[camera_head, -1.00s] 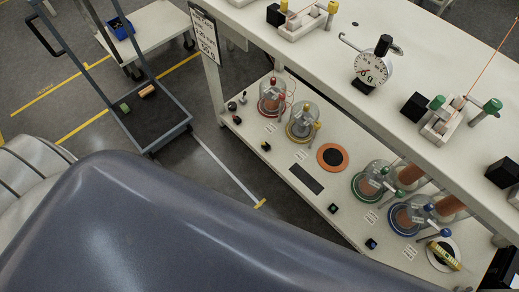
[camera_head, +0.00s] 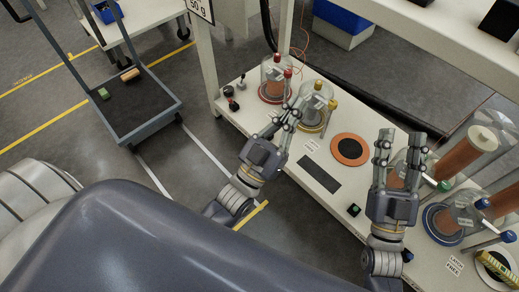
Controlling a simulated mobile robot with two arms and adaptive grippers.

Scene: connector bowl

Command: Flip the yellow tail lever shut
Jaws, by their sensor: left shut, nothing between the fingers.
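The yellow station is a clear dome (camera_head: 314,92) on a yellow-ringed base (camera_head: 305,124), on the lower bench. A lever with a yellow knob (camera_head: 332,104) sits at its right side; its exact angle is hard to tell. My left gripper (camera_head: 295,104) is shut and empty, its fingertips at the dome's left front side, overlapping the base in view. I cannot tell whether they touch it. My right gripper (camera_head: 400,138) is open and empty, fingers pointing away, over the bench to the right, in front of the green-knobbed station (camera_head: 442,186), which it partly hides.
A red-ringed dome station (camera_head: 275,72) stands left of the yellow one. An orange-rimmed black disc (camera_head: 350,150) and a dark pad (camera_head: 318,174) lie flat nearby. A blue-ringed station (camera_head: 440,222) is at the right. The upper shelf (camera_head: 430,50) overhangs behind.

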